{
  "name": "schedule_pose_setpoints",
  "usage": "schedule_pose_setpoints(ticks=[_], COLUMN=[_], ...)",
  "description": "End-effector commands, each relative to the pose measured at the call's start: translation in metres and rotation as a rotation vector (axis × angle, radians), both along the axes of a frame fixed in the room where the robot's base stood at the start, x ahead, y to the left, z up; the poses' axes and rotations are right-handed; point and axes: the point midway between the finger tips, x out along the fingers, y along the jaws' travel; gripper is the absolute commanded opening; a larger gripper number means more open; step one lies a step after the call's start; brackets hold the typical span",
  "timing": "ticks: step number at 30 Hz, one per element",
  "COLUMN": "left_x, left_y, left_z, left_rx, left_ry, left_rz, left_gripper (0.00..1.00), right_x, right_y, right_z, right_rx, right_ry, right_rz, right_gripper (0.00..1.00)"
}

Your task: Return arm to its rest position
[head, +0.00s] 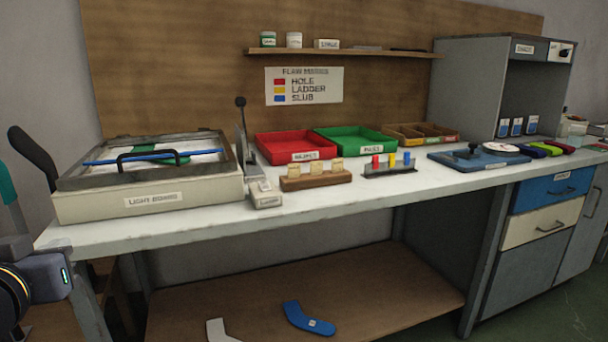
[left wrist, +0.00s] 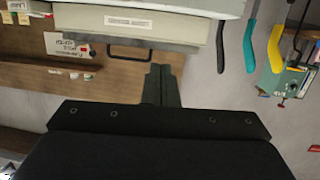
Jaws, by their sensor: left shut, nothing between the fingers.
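My left gripper (left wrist: 160,72) is shut and empty in the left wrist view, its two dark fingers together. In the head view only a dark part of my left arm shows at the lower left edge, beside the bench's left end and apart from it. My right gripper is in neither view. The light-boards box (head: 140,203) stands on the left end of the bench, with a green piece and a blue bar showing in its top.
The white bench top (head: 150,232) holds a red tray (head: 283,147), a green tray (head: 345,136), a wooden block (head: 316,180) and a blue board (head: 480,156). A blue sock-shaped piece (head: 307,319) lies on the lower shelf (head: 400,290). Hand tools hang in the wrist view.

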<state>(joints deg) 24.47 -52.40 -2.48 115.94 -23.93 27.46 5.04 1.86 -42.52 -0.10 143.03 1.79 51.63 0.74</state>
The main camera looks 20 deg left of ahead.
Motion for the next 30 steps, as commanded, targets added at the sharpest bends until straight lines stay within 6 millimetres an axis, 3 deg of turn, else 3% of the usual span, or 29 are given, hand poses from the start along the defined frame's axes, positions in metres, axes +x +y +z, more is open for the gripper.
schedule_pose_setpoints(ticks=[8, 14, 17, 21, 30], left_x=[0.029, 0.048, 0.052, 0.045, 0.005], left_y=[-0.034, -0.083, -0.119, -0.167, -0.245], left_z=[-0.056, -0.119, -0.157, -0.203, -0.269], left_rx=[-0.131, -0.275, -0.359, -0.463, -0.619], left_ry=[0.105, 0.245, 0.344, 0.484, 0.75], left_rz=[-0.13, -0.285, -0.382, -0.508, -0.716], left_gripper=[0.0, 0.0, 0.0, 0.0, 0.0], right_x=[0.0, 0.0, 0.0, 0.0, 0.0], right_y=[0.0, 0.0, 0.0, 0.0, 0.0], right_z=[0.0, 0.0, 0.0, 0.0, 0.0], right_rx=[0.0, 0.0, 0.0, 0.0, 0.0], right_ry=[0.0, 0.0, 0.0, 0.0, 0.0], right_rz=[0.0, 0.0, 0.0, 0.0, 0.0], right_gripper=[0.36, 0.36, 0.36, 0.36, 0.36])
